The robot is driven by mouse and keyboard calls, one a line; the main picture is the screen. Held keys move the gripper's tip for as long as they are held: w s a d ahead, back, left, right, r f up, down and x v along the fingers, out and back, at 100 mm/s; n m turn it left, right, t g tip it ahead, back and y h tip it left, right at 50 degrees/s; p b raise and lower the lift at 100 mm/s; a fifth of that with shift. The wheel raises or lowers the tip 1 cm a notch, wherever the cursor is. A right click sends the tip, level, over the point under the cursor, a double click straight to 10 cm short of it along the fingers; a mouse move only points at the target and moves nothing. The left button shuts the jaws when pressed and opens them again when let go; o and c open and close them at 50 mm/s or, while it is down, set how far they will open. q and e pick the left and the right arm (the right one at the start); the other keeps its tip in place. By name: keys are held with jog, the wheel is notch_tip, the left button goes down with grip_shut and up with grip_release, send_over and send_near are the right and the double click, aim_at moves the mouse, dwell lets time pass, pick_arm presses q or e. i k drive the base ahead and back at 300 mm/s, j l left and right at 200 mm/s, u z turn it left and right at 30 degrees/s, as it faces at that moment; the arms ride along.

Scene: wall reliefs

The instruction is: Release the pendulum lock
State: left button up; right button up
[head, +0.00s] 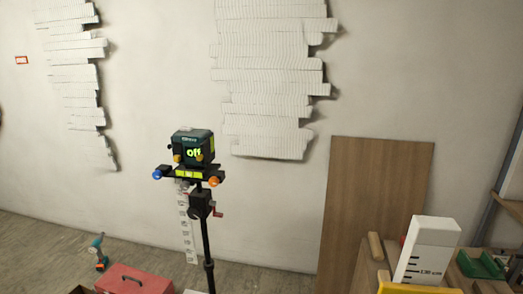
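A dark green boxy device (192,147), which looks like a laser level, sits on top of a black tripod (206,240) in front of the wall. Its face shows "Off" in glowing yellow-green letters. Under it is a black platform with yellow-green vials (188,174), a blue knob (158,175) at the left and an orange knob (214,182) at the right. A red-handled crank (217,213) is on the tripod below. I cannot tell which part is the pendulum lock. Neither of my grippers is in view.
White layered reliefs (268,85) hang on the wall. A wooden board (375,205) leans at the right. A red toolbox (133,282) and a teal drill (98,252) are at the lower left.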

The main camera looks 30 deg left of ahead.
aim_at(177, 158)
jog(key=u, duration=1.25)
